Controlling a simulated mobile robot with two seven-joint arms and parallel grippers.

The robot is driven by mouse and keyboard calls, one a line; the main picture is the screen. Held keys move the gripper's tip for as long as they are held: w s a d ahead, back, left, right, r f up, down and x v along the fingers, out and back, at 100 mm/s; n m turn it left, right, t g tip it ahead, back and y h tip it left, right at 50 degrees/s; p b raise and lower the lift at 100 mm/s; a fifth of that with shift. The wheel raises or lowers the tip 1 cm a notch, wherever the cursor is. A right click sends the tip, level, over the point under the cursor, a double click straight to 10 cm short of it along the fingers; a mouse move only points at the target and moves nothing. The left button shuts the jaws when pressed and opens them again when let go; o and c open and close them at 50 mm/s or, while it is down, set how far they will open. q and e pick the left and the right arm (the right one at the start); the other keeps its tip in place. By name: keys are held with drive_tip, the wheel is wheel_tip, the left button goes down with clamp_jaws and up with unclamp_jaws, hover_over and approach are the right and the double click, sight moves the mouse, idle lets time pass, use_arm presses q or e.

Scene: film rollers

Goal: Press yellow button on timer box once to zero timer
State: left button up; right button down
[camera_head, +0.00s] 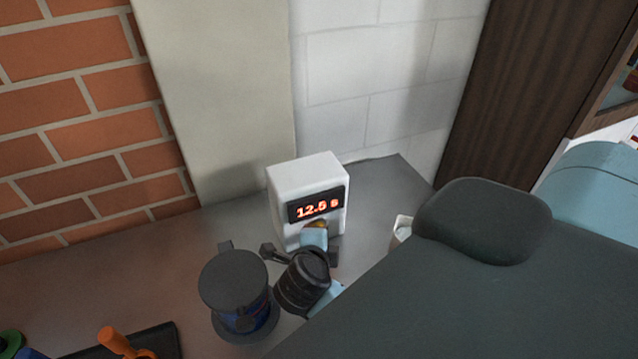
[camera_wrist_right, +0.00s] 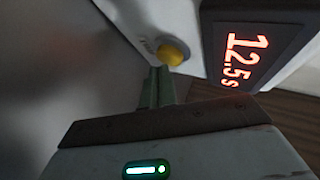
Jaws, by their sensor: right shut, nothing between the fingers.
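The white timer box (camera_head: 290,179) stands on the grey counter against the wall, its dark display reading 12.5 s in orange-red. The display also shows close up in the right wrist view (camera_wrist_right: 243,60). The yellow button (camera_wrist_right: 172,53) is on the box's front, below the display; in the head view it is mostly hidden behind my gripper. My right gripper (camera_head: 315,236) is shut and empty in front of the box. Its fingertips (camera_wrist_right: 160,70) are right at the button's edge; I cannot tell whether they touch it. My left gripper is not in view.
A dark lidded cylinder (camera_head: 233,280) stands just left of my right wrist. A dark tray (camera_head: 150,345) and an orange-handled item (camera_head: 115,340) are at the lower left. A small white object (camera_head: 402,229) is right of the box. The brick wall (camera_head: 85,140) bounds the counter behind.

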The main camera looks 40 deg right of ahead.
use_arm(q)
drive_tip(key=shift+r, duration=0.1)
use_arm(e)
drive_tip(key=shift+w+d, duration=0.15)
drive_tip(key=shift+w, duration=0.3)
idle(0.5)
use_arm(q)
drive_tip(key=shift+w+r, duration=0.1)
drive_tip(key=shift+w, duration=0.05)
use_arm(e)
drive_tip(key=shift+s, duration=0.1)
drive_tip(key=shift+s+a+r+p, duration=0.1)
drive_tip(key=shift+s+a+p, duration=0.2)
drive_tip(key=shift+s, duration=0.25)
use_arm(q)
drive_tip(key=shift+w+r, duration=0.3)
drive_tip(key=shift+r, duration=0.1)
use_arm(e)
drive_tip(key=shift+s, duration=0.15)
